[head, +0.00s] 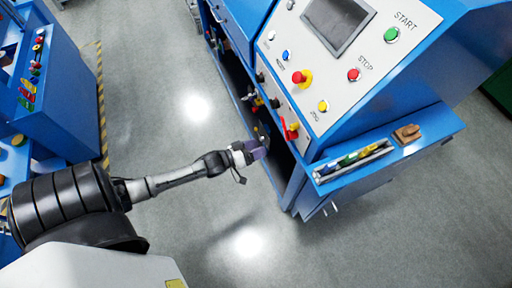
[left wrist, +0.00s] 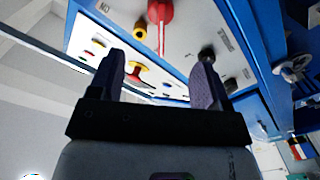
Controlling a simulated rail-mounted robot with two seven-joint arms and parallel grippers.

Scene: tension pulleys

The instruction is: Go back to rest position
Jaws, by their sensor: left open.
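My left gripper (head: 262,146) reaches in from the left in the head view, its tip close to the front of the blue machine (head: 235,47). In the left wrist view my left gripper (left wrist: 160,72) shows two dark fingers spread apart with nothing between them. A red handle (left wrist: 160,12) and a black knob (left wrist: 206,54) on the machine's panel lie beyond the fingers. In the head view the red handle (head: 290,130) is just right of the gripper. I cannot tell whether the gripper touches the machine. My right gripper is not in view.
The sloped control panel (head: 277,55) carries several buttons and a screen (head: 338,22). A side shelf (head: 440,128) holds a tray of tools (head: 352,160) and a brown object (head: 407,133). A blue workbench (head: 62,95) stands at left. The grey floor (head: 165,65) between is clear.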

